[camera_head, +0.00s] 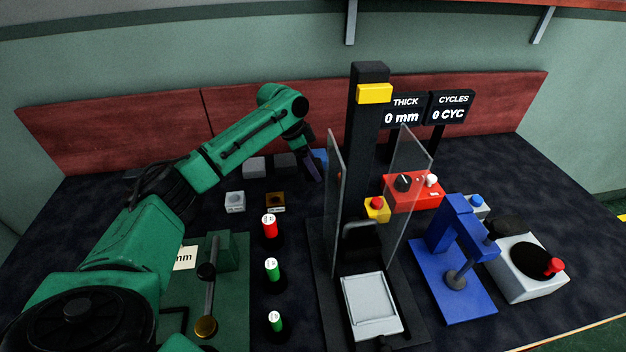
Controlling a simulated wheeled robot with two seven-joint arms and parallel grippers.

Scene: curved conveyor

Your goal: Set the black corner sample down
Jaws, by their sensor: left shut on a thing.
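My left arm reaches in from the left to the back of the table. Its gripper (313,166) points down near the back middle, left of the tall black post. It is shut on the black corner sample, which I cannot separate clearly from the dark fingers. A blue block (320,156) stands right behind the fingers. A dark block (284,162) and a grey block (254,167) stand in a row to the left of the gripper. My right gripper is not in view.
A black press with clear side shields (409,190) and a grey plate (370,305) stands just right. A blue stand (455,270) is farther right.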

